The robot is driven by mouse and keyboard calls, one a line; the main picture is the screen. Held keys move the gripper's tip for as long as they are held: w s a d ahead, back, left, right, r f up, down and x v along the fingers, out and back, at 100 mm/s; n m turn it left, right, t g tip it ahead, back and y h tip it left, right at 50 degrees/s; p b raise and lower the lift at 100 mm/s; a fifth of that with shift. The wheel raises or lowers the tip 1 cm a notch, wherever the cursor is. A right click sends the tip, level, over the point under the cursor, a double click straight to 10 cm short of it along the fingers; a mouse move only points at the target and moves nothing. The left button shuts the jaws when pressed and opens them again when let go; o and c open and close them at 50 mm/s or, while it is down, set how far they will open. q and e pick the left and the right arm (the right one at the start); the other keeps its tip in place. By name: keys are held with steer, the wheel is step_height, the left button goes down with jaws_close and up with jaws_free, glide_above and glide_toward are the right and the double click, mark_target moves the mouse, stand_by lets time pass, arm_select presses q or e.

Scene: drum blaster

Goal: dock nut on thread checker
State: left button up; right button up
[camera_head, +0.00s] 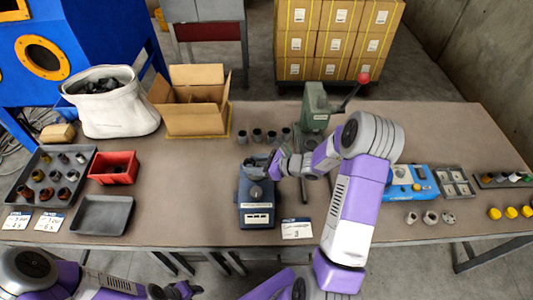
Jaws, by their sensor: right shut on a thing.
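A blue bench device (257,213) with a dark grey top and a white label stands at the middle of the table; it looks like the thread checker. My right gripper (271,170) is at the top of this device, reaching in from the right. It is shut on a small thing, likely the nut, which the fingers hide. I cannot tell whether that thing touches the device. Several metal nut-like pieces (430,217) lie on the right of the table. My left gripper (185,290) is low at the front, away from the table's objects; its fingers are too small to read.
A green press (314,110) with a red-knobbed lever and several dark cylinders (257,135) stand behind the device. A tray of parts (28,180), a red bin (113,166) and an empty grey tray (103,213) are left. A white card (297,229) lies in front.

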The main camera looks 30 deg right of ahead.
steer(key=shift+m+t+h, duration=0.3)
steer(key=shift+m, duration=0.1)
steer(key=shift+w+d+f+b, duration=0.1)
steer(key=shift+d+f+b, duration=0.35)
steer(key=shift+f+b, duration=0.3)
steer(key=shift+w+d+f+b, duration=0.1)
steer(key=shift+d+f+b, duration=0.45)
steer(key=shift+f, duration=0.45)
steer(key=shift+w+d+f+b, duration=0.1)
steer(key=shift+d+f+b, duration=0.3)
steer(key=shift+f+b, duration=0.4)
steer(key=shift+s, duration=0.1)
steer(key=shift+f+b, duration=0.7)
steer(key=o, duration=0.9)
steer(key=p+v, duration=0.4)
steer(key=v, duration=0.7)
steer(key=shift+r, duration=0.1)
